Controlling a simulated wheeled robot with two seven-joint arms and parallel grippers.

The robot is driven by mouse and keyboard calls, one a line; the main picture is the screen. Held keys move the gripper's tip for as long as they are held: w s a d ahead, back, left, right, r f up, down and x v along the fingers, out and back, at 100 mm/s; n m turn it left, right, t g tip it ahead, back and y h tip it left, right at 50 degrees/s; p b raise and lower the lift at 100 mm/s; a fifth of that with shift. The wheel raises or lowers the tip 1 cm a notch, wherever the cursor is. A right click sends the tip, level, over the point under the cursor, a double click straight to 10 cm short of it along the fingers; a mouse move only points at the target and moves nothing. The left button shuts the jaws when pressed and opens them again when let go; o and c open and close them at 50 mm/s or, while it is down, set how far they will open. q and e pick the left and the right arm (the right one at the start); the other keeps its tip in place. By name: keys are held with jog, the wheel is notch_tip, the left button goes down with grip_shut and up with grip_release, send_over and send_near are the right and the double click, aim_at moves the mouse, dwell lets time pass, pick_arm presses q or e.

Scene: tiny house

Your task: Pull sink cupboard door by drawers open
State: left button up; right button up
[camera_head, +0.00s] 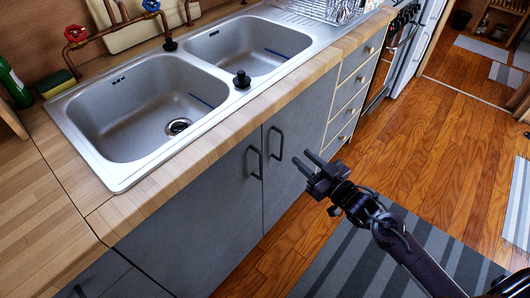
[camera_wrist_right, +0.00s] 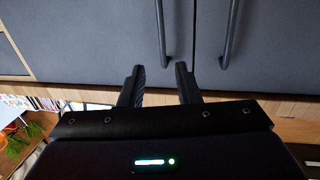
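The sink cupboard has two flat grey doors below the counter. The door by the drawers (camera_head: 290,150) is the right one in the head view, with a dark vertical bar handle (camera_head: 276,143). It looks shut. In the right wrist view, which is upside down, this door (camera_wrist_right: 80,40) is on the left with its handle (camera_wrist_right: 165,38). My right gripper (camera_head: 301,158) is in front of this door, its fingers apart and empty, pointing toward it. In the wrist view the open fingers (camera_wrist_right: 159,82) lie near the handle's end, not visibly around it. My left gripper is out of view.
The other door's handle (camera_head: 255,162) is close beside. The wooden counter edge (camera_head: 215,142) and double sink (camera_head: 150,105) are above. A striped rug (camera_head: 350,255) lies on open wooden floor.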

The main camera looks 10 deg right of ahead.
jog(key=x, duration=0.8)
jog(key=shift+r, duration=0.4)
jog(key=shift+s+a, duration=0.1)
jog(key=shift+a, duration=0.05)
grip_shut()
